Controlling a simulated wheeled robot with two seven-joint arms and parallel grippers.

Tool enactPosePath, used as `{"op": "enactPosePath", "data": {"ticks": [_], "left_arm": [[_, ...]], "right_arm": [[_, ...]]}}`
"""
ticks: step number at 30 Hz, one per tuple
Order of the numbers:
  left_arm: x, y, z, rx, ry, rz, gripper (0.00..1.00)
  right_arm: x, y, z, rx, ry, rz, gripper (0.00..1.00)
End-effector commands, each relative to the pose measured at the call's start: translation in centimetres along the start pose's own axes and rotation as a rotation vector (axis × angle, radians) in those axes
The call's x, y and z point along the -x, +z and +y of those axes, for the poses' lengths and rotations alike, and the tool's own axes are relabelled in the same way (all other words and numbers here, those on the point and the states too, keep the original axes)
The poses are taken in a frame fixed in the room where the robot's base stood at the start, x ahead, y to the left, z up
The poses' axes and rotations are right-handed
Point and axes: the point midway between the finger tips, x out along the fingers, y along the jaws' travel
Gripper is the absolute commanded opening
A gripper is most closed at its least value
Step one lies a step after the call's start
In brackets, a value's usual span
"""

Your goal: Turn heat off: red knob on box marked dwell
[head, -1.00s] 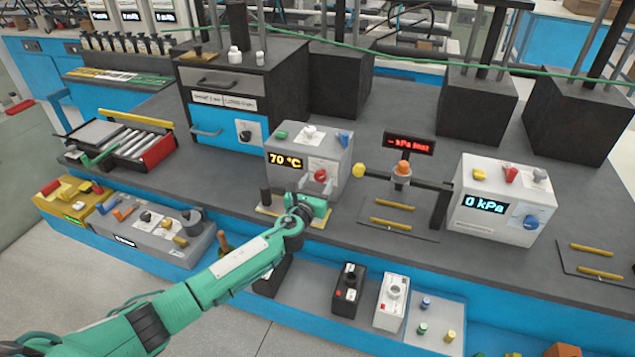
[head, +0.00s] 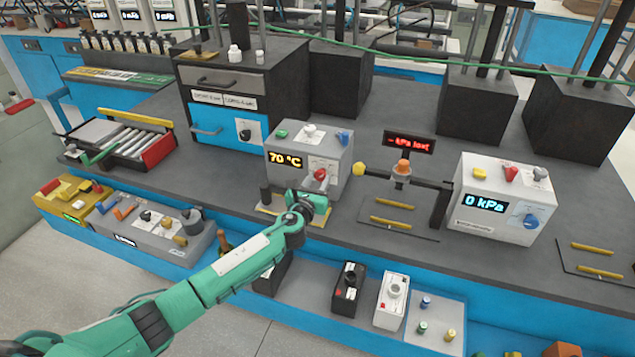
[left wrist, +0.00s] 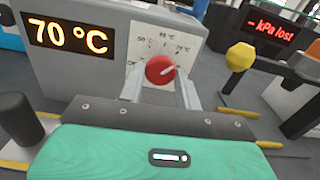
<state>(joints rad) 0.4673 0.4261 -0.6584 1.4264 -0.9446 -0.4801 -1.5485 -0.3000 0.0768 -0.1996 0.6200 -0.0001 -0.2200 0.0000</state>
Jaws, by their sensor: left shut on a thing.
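The grey-white box (head: 335,178) with an amber 70 °C display stands on the dark bench in the head view. A dwell marking is not legible. Its red knob (left wrist: 160,69) sits on a white dial plate (left wrist: 165,45) with temperature marks; "OF" shows at the plate's left edge. The knob's pale pointer line tilts to the upper right. My left gripper (head: 318,184) is in front of the box, shut on the red knob, with one finger on each side of it in the left wrist view. My right gripper is not in view.
A yellow knob (head: 359,169) on a stand is close to the right of the box. A dark cylinder (left wrist: 18,120) stands at the box's front left. A 0 kPa box (head: 480,225) with another red knob stands further right. A green hose (head: 400,57) crosses behind.

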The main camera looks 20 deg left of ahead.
Motion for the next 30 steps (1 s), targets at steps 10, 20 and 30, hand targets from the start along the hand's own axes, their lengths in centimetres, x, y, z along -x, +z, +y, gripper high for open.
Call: {"op": "enactPosePath", "data": {"ticks": [10,20,30], "left_arm": [[0.0,-0.2,-0.1,0.243,0.0,0.0,0.11],[0.0,-0.2,-0.2,0.559,0.0,0.0,0.11],[0.0,-0.2,-0.2,0.881,0.001,0.001,0.11]], "right_arm": [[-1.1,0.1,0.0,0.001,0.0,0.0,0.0],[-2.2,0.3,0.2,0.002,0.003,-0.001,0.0],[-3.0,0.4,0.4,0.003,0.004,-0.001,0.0]]}}
